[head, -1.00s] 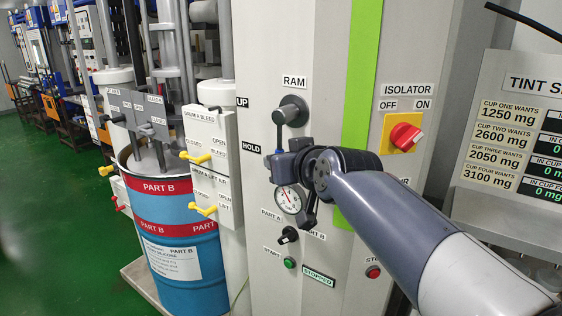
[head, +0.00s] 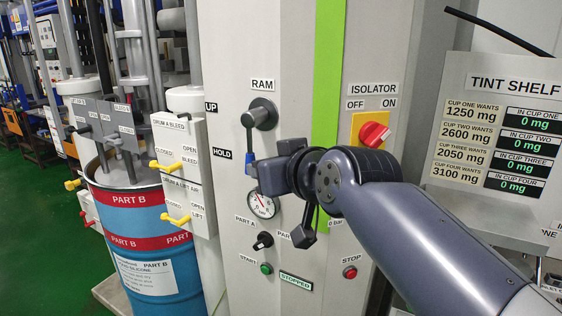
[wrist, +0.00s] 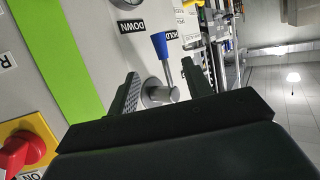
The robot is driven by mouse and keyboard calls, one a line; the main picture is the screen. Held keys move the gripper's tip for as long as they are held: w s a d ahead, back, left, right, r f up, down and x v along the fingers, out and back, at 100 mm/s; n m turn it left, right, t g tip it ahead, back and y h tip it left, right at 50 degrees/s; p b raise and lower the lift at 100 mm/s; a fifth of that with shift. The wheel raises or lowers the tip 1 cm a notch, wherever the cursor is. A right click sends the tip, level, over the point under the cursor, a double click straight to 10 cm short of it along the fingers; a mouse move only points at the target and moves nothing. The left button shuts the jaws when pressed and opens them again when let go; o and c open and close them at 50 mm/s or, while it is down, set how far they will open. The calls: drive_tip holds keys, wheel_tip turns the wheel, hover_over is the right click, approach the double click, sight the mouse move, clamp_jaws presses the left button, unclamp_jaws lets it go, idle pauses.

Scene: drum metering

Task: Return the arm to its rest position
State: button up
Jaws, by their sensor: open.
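In the head view, my arm reaches in from the lower right. My gripper (head: 274,168) is in front of the grey control panel (head: 225,60), just below the RAM knob (head: 262,113). The RAM lever hangs down from that knob, with its blue grip (head: 250,166) beside the gripper. In the wrist view, my gripper (wrist: 163,78) has its two dark fingers spread apart and nothing gripped. The lever with its blue grip (wrist: 160,45) shows in the gap beyond them; whether a finger touches it, I cannot tell. The blue tip lies between the DOWN and HOLD labels.
A red isolator switch (head: 374,134) sits right of the gripper, a pressure gauge (head: 262,204) and selector knob (head: 263,241) below. A blue drum (head: 140,235) with yellow valve handles (head: 167,167) stands left. The tint shelf sign (head: 500,140) is at right.

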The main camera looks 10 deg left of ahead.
sight(247, 160)
drive_tip(key=p+x, duration=0.2)
drive_tip(key=x, duration=0.8)
drive_tip(key=shift+w+a, duration=0.25)
drive_tip(key=shift+a, duration=0.05)
drive_tip(key=shift+s+d, duration=0.1)
drive_tip(key=shift+w+f, duration=0.1)
drive_tip(key=shift+w, duration=0.1)
drive_tip(key=shift+a+f+b, duration=0.25)
drive_tip(key=shift+a+b, duration=0.05)
drive_tip(key=shift+b, duration=0.5)
drive_tip(key=shift+a+r+t+y+b, duration=0.15)
drive_tip(key=shift+a+t+y+b, duration=0.1)
drive_tip(key=shift+t+y+b, duration=0.25)
drive_tip(key=shift+w+a+r+m, duration=0.2)
drive_tip(key=shift+w+m, duration=0.05)
drive_tip(key=shift+m, duration=0.05)
drive_tip(key=shift+w+d+r+p, duration=0.1)
drive_tip(key=shift+d+p, duration=0.05)
drive_tip(key=shift+p, duration=0.4)
